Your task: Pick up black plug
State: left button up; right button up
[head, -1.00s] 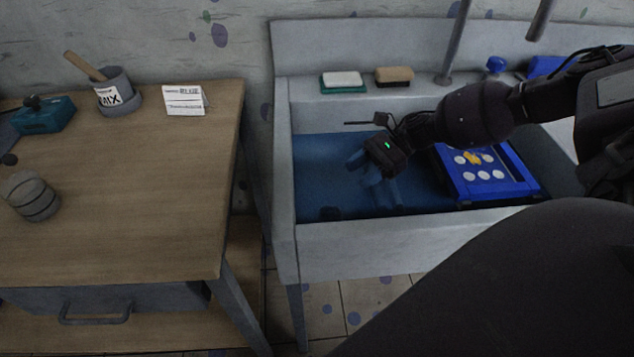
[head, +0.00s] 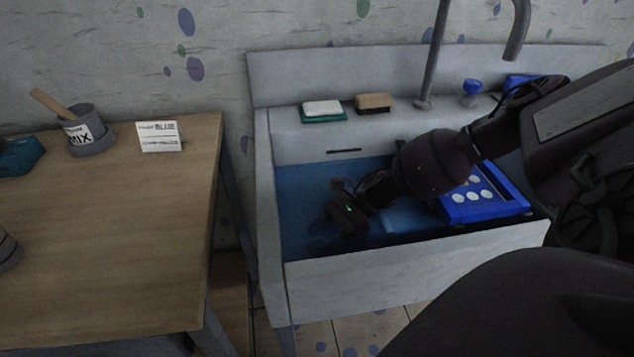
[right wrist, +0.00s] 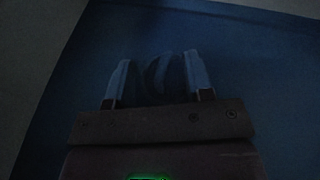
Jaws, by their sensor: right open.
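A dark rounded shape, which looks like the black plug (right wrist: 163,78), shows between the fingers in the right wrist view, on the blue sink bottom. It is dim, and I cannot tell whether a finger touches it. My right gripper (head: 326,230) is open and reaches down into the blue water area of the sink (head: 400,262). It also shows in the right wrist view (right wrist: 158,66), with one finger on each side of the dark shape. In the head view the plug cannot be made out in the dark around my fingers. My left gripper is not in view.
A blue tray with white round pads (head: 487,207) sits in the sink to the right of my gripper. A faucet (head: 436,60), a white soap (head: 322,107) and a brown sponge (head: 374,101) are on the back ledge. A wooden table (head: 110,235) stands left.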

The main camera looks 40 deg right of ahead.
grip_shut()
dwell(0.4)
